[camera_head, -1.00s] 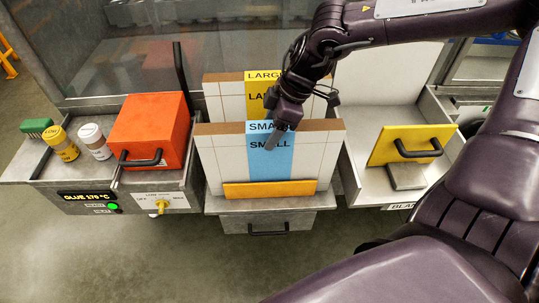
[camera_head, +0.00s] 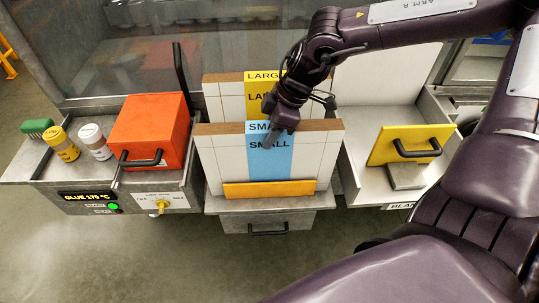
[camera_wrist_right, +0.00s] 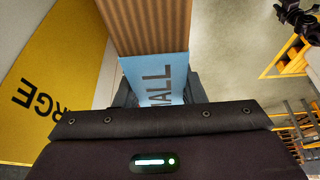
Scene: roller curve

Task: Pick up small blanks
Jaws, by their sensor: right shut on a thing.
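The small blanks (camera_head: 310,155) stand upright in a bin at the centre of the head view, a white-faced pack with a brown corrugated top edge. A blue band (camera_head: 268,170) marked SMALL runs down their front. My right gripper (camera_head: 273,140) comes down from above and is shut on the small blanks at the blue band. In the right wrist view the blanks' corrugated edge (camera_wrist_right: 147,25) and blue band lie between its fingers. The fingertips are partly hidden.
The large blanks (camera_head: 225,100) with a yellow band stand just behind. A yellow lip (camera_head: 270,189) borders the bin's front. An orange box (camera_head: 150,125) and two bottles stand left. A yellow panel with a handle (camera_head: 410,144) stands right in a metal tray.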

